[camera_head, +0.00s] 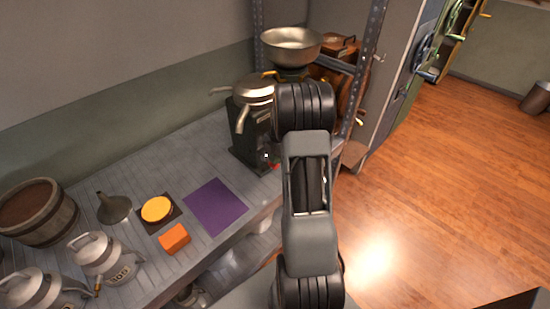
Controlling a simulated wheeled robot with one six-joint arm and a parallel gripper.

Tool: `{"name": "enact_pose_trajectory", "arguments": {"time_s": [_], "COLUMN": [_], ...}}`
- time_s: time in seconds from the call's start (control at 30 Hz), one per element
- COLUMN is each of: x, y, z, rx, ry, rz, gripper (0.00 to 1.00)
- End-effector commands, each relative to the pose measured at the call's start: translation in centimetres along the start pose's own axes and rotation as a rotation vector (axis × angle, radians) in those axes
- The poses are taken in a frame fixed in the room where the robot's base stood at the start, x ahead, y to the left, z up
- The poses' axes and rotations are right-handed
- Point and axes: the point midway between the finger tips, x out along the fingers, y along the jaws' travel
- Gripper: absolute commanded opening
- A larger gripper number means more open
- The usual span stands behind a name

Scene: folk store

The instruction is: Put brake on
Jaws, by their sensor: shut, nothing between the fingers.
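A dark green machine (241,140) stands at the right end of the grey plank counter. It has a metal lid and spouts (253,92) and a wide metal bowl (290,46) above. My raised arm covers much of its right side. A small brass-coloured part shows below the bowl, and a small red part shows at the machine's base beside my arm. I cannot tell which part is the brake. My gripper does not show; only my arm's links are in view.
On the counter are a wooden tub (38,212), a funnel (114,208), a yellow disc (157,209), an orange block (174,239), a purple mat (215,206) and metal cans (103,258). A metal shelf post (367,70) stands behind my arm. The wooden floor (440,190) at right is clear.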

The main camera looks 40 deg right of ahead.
Motion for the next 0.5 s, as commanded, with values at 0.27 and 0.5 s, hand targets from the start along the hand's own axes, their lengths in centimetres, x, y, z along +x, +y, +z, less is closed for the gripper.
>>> {"name": "enact_pose_trajectory", "arguments": {"time_s": [0.27, 0.5], "x": [0.40, 1.11], "y": [-0.21, -0.53], "z": [0.08, 0.20], "rx": [0.000, 0.000], "ry": [0.000, 0.000], "rz": [0.000, 0.000], "gripper": [0.00, 0.00]}}
